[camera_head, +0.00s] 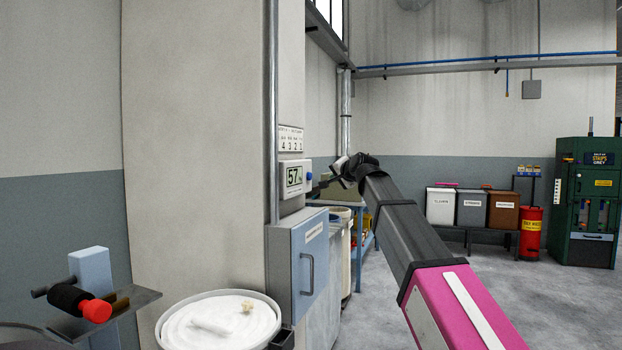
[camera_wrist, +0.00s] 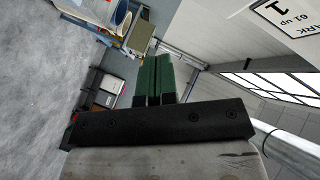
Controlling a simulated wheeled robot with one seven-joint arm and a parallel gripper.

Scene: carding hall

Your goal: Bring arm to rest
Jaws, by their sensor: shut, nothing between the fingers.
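My arm (camera_head: 400,225), with a magenta lower section and a dark grey upper section, reaches up and left from the bottom right of the head view.
A blue-grey wall box (camera_head: 296,262) hangs below the display. A white round tub (camera_head: 222,322) stands at the front left, near a red-ended knob (camera_head: 96,311). Lidded bins (camera_head: 471,208), a red drum (camera_head: 530,232) and a green cabinet (camera_head: 585,205) stand at the back right. The floor between is clear.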

